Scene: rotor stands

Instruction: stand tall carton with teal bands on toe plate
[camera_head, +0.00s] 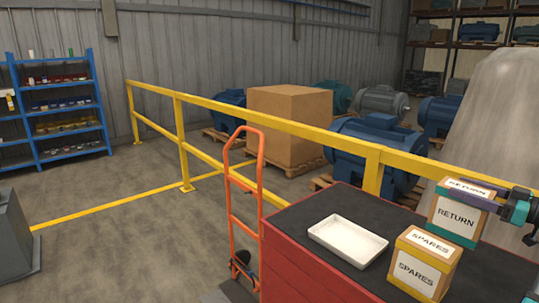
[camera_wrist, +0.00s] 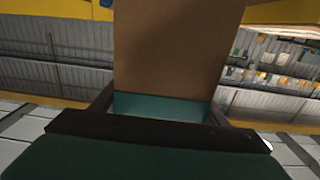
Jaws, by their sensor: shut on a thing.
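The tall carton with teal bands (camera_head: 454,217) is brown, has RETURN labels and is upright at the right. My gripper (camera_head: 470,198) reaches in from the right and is shut on its upper part. In the wrist view the carton (camera_wrist: 175,45) with a teal band fills the space between my jaws (camera_wrist: 160,108). I cannot tell whether its base touches the worktop. An orange hand truck (camera_head: 231,207) stands left of the red cabinet. A dark flat piece at its foot looks like the toe plate (camera_head: 236,291), partly cut off by the bottom edge.
The red cabinet (camera_head: 318,262) has a dark top with a white tray (camera_head: 347,240) and a yellow-banded SPARES carton (camera_head: 424,265) close to the held one. A yellow railing (camera_head: 280,118) runs behind. Open floor lies left of the hand truck.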

